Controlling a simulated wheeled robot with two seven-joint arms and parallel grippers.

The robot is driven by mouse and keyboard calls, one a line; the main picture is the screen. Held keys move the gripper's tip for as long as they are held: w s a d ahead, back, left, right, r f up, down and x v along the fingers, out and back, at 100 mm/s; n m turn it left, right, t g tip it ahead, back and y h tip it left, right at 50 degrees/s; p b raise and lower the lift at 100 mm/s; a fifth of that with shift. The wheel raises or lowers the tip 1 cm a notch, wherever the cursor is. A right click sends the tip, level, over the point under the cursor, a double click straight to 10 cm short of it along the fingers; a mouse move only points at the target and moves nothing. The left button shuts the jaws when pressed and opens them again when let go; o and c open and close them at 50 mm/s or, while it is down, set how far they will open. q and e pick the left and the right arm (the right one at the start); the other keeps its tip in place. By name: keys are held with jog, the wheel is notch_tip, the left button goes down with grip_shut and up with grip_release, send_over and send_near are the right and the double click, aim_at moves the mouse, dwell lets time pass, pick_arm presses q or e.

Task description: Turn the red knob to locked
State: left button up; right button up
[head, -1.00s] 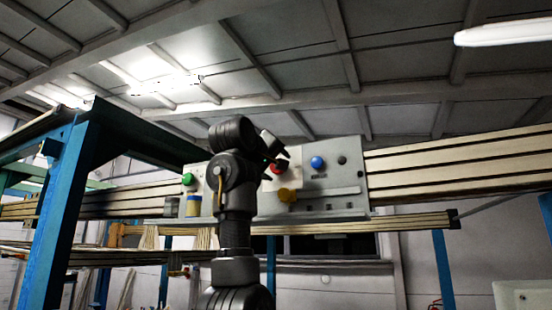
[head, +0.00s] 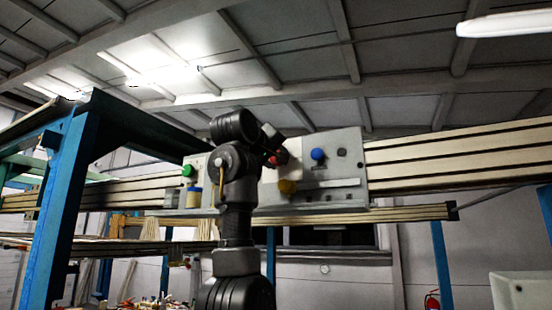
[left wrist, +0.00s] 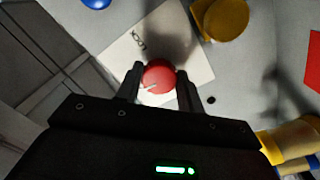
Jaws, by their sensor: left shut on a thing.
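The red knob (left wrist: 159,76) sits on a white label plate (left wrist: 131,50) with small dark lettering, too blurred to read. A pale pointer line on the knob runs toward its lower left edge in the left wrist view. My left gripper (left wrist: 158,82) is shut on the red knob, one finger on each side of it. In the head view the red knob (head: 273,160) is partly hidden by my left gripper (head: 280,155), which reaches the grey panel (head: 335,197) from the left. My right gripper is not in view.
A blue knob (head: 318,154) and a dark button (head: 342,152) are right of the red knob. A yellow knob (head: 287,187) is below it and a green knob (head: 188,171) is at the left. A blue steel frame (head: 60,200) stands at far left.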

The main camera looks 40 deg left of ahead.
pick_arm(q)
jog(key=shift+s+a+r+m+b, duration=0.1)
jog(key=shift+m+b, duration=0.6)
jog(key=shift+m, duration=3.65)
jog(key=shift+s+a+r+m+b, duration=0.1)
jog(key=shift+m+b, duration=0.6)
jog(key=shift+m, duration=3.65)
jog(key=o, duration=1)
jog(key=shift+d, duration=0.1)
jog(key=shift+f, duration=0.1)
